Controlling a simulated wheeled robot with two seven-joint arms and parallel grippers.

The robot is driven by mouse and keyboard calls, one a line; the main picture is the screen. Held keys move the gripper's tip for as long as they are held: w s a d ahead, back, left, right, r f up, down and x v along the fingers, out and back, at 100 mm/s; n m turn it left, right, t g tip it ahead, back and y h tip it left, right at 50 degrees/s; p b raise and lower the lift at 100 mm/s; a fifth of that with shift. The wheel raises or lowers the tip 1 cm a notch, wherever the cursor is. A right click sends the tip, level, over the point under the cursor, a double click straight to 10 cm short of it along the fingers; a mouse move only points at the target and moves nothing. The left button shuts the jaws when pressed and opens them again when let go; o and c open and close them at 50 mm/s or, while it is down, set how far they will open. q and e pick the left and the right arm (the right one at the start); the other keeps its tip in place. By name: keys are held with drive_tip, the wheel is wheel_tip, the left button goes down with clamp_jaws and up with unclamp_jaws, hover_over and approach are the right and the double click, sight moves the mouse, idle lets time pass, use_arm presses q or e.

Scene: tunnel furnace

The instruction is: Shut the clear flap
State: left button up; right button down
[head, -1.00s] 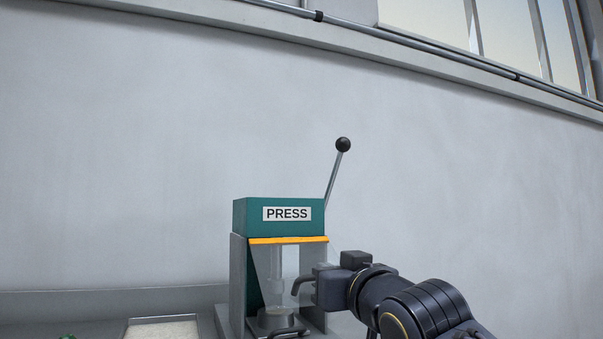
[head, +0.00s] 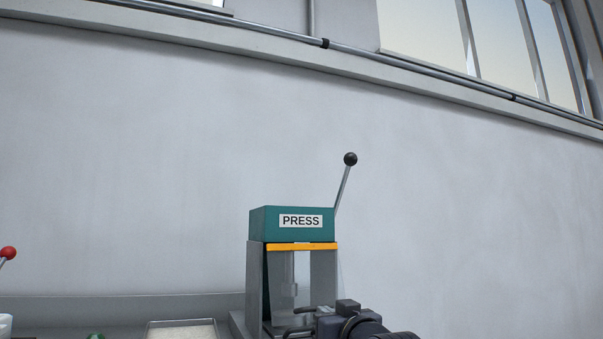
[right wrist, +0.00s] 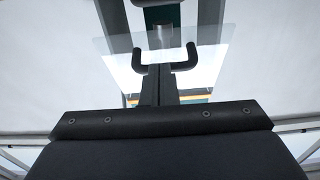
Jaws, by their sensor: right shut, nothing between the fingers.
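The clear flap (head: 285,275) hangs under the orange strip on the front of the green-topped press (head: 262,225). Its lower part runs behind my right gripper, so how far it stands off the press is hard to tell. In the right wrist view the clear sheet (right wrist: 112,50) spreads beyond the fingers. My right gripper (right wrist: 163,80) is shut and empty, its fingers together at a dark U-shaped handle (right wrist: 190,60). Whether they touch is unclear. In the head view the right gripper (head: 313,311) is low in front of the press. My left gripper is not in view.
A lever with a black knob (head: 350,159) rises from the press's right side. A shallow tray (head: 181,325) lies to its left. A red-knobbed lever (head: 8,253) is at the left edge. A plain wall (head: 130,170) stands behind.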

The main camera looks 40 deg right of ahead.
idle(0.6)
drive_tip(key=s+a+r+g+y+p, duration=0.15)
drive_tip(key=s+p, duration=0.45)
drive_tip(key=p, duration=1.3)
drive_tip(key=s+a+r+p, duration=0.1)
drive_tip(key=s+a+p, duration=0.35)
drive_tip(key=p, duration=1.45)
drive_tip(key=shift+n, duration=0.3)
drive_tip(key=x, duration=0.4)
drive_tip(key=d+p+x, duration=0.1)
drive_tip(key=x, duration=0.3)
drive_tip(key=d+x, duration=0.1)
drive_tip(key=x, duration=0.3)
drive_tip(key=shift+s+d+f, duration=0.15)
drive_tip(key=shift+s, duration=0.2)
